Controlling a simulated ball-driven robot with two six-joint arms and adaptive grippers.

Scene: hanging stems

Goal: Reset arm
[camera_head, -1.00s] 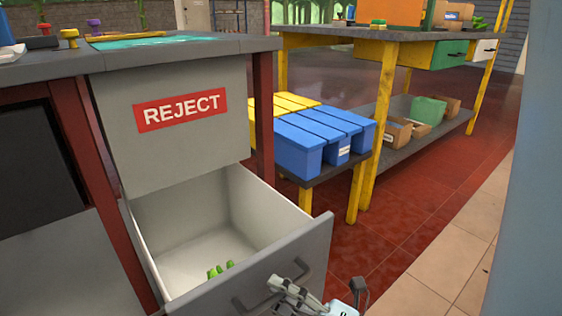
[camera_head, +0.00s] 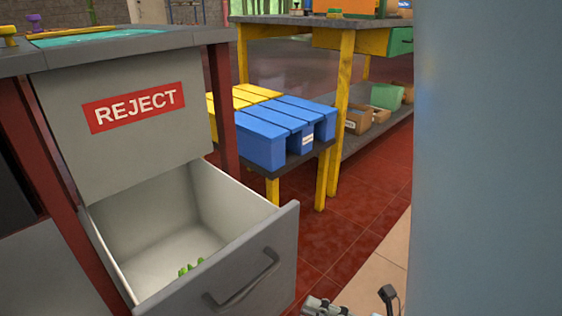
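One gripper (camera_head: 318,305) shows only in part at the bottom edge of the head view, right of the open drawer's front; I take it for my right one. It is grey and apart from the drawer handle as far as I can see. Most of it is cut off, so whether its fingers are open or shut cannot be told. My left gripper is not in view. The open reject drawer (camera_head: 247,243) is pulled out below a grey panel with a red REJECT sign (camera_head: 134,107). Small green pieces (camera_head: 190,267) lie inside on the drawer's floor.
A pale blue surface (camera_head: 490,160) fills the right side. Red floor (camera_head: 350,235) is clear between.

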